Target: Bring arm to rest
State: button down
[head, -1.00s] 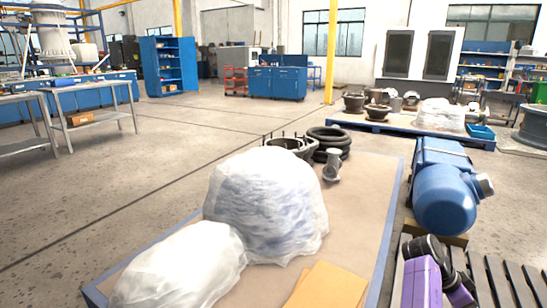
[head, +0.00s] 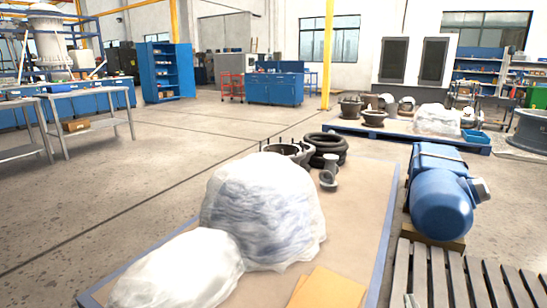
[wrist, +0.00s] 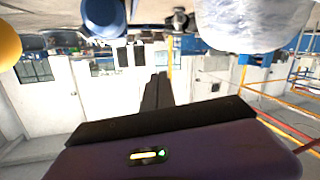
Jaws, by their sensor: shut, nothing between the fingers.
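My gripper (wrist: 160,78) shows in the wrist view, its dark fingers together in the middle of the picture with nothing between them. The purple and black body of my gripper fills the bottom of that view. The wrist view is upside down, with the floor and goods at its top. In the head view, my arm and gripper are out of sight, except perhaps a small pale bit at the bottom edge, too small to tell.
A low platform (head: 372,185) holds wrapped goods (head: 262,210), black rings (head: 328,146) and a cardboard piece (head: 328,288). A blue motor (head: 440,195) stands right of it, with a slatted pallet (head: 470,275) in front. Open floor (head: 110,190) lies to the left.

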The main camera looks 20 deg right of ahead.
jog(key=s+a+r+n+t+y, duration=0.2)
jog(key=s+a+n+y, duration=0.15)
jog(key=s+a, duration=0.55)
jog(key=s+a+r+n+t+y, duration=0.2)
jog(key=s+a+y, duration=0.25)
jog(key=a, duration=0.75)
jog(key=s+a+g+y, duration=0.1)
jog(key=s+a, duration=0.4)
jog(key=s, duration=0.3)
jog(key=s+a+g+y, duration=0.1)
jog(key=s+a, duration=0.4)
jog(key=s, duration=0.3)
notch_tip(320, 180, up, 26)
jog(key=p, duration=2.5)
jog(key=shift+w+d+f, duration=0.15)
jog(key=shift+f, duration=0.05)
